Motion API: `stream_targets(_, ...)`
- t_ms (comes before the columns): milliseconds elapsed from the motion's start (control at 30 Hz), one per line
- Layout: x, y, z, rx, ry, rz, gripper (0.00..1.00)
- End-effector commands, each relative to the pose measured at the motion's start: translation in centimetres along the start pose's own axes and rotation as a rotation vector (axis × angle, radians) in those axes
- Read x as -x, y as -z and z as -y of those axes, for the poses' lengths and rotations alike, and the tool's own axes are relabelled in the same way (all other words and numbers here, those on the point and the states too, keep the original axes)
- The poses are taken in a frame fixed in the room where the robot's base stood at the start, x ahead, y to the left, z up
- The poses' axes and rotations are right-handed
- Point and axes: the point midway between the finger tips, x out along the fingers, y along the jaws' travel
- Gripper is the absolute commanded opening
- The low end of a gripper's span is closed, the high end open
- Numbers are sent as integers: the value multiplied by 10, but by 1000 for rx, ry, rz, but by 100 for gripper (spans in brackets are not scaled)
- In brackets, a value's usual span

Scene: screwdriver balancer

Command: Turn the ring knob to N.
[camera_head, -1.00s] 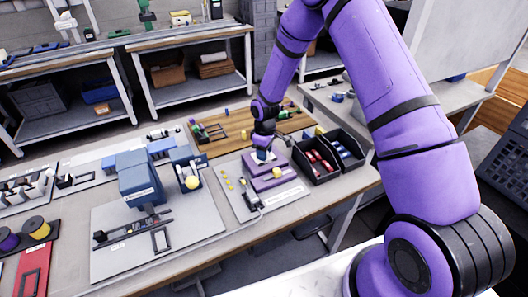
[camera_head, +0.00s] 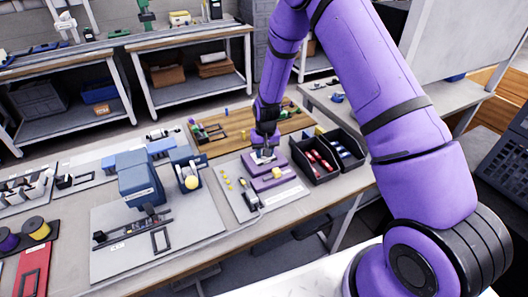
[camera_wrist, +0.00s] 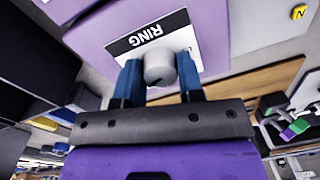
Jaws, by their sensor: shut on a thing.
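The ring knob (camera_wrist: 158,68) is a short grey cylinder beside a white label reading "RING", which shows upside down in the wrist view. It sits on a purple box (camera_wrist: 90,30) on the bench, which also shows in the head view (camera_head: 268,184). My gripper (camera_wrist: 157,72) has one blue finger on each side of the knob and is shut on it. In the head view my gripper (camera_head: 264,152) is low over the box and the knob is hidden. The knob's pointing direction is unclear.
Black bins (camera_head: 316,176) with red and blue parts stand right of the box. A wooden board (camera_head: 240,124) with small parts lies behind. A small device with a cable (camera_head: 252,200) is in front.

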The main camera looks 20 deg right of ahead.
Motion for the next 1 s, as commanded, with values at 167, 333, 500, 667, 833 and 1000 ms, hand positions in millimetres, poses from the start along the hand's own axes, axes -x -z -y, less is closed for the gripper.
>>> stream_targets(167,0,0,1,-139,0,-9,11)
stream_targets(333,0,0,1,-244,0,-14,11)
stream_targets(500,0,0,0,-313,0,-17,11)
stream_targets(667,0,0,0,-349,0,-19,11)
stream_targets(833,0,0,0,-363,0,-20,11)
stream_targets(1000,0,0,0,-364,1,-20,11)
